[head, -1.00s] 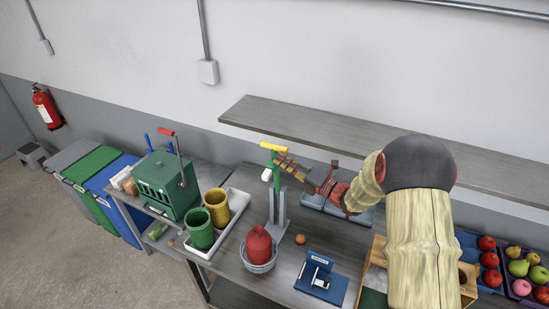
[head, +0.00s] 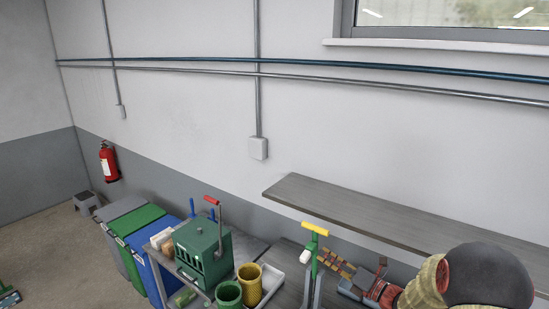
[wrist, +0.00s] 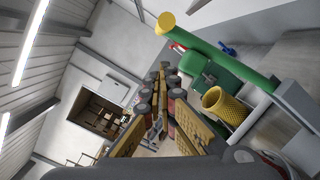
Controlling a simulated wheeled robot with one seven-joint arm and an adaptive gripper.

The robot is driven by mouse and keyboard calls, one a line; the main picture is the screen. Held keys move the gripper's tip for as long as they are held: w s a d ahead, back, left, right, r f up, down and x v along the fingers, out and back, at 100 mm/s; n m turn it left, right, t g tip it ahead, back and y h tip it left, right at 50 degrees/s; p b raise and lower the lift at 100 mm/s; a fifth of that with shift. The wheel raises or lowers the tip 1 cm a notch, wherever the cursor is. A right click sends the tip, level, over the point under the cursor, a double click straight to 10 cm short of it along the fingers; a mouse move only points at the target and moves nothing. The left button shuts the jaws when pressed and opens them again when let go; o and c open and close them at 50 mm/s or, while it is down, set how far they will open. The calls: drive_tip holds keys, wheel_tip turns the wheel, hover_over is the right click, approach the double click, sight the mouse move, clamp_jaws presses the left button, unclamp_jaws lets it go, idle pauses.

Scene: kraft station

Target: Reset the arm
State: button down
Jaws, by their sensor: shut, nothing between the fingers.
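My gripper (head: 324,256) is at the bottom right of the head view, beside a green upright stand with a yellow handle (head: 315,228). I cannot tell whether it touches the stand. In the wrist view my gripper (wrist: 163,72) has its fingers shut together and empty. There the stand's green arm (wrist: 215,57) passes close to the right of the fingers. My arm reaches in from the lower right of the head view.
A grey shelf (head: 390,222) runs along the wall above my arm. Bins (head: 145,225) stand further left.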

drive_tip(key=s+a+f+n+g+h+b, duration=0.1)
drive_tip(key=s+a+f+n+g, duration=0.25)
drive_tip(key=s+n, duration=0.35)
drive_tip(key=s+a+f+n+g+b, duration=0.2)
drive_tip(key=s+f+n+g, duration=0.15)
drive_tip(key=s+n, duration=0.3)
drive_tip(key=s+a+f+n+g+h+b, duration=0.1)
drive_tip(key=s+a+f+n+g, duration=0.15)
drive_tip(key=s+n+g, duration=0.45)
drive_tip(key=s+d+f+n+t+h+b, duration=0.3)
drive_tip(key=s+d+n+h+b, duration=0.1)
drive_tip(key=s+n+b, duration=0.5)
drive_tip(key=s+d+f+n+t+h+b, duration=0.3)
drive_tip(key=s+n+h+b, duration=0.3)
drive_tip(key=s+n+b, duration=0.3)
drive_tip(key=shift+s+d+f+b, duration=0.3)
drive_tip(key=shift+d+b, duration=0.15)
drive_tip(key=shift+b, duration=1.9)
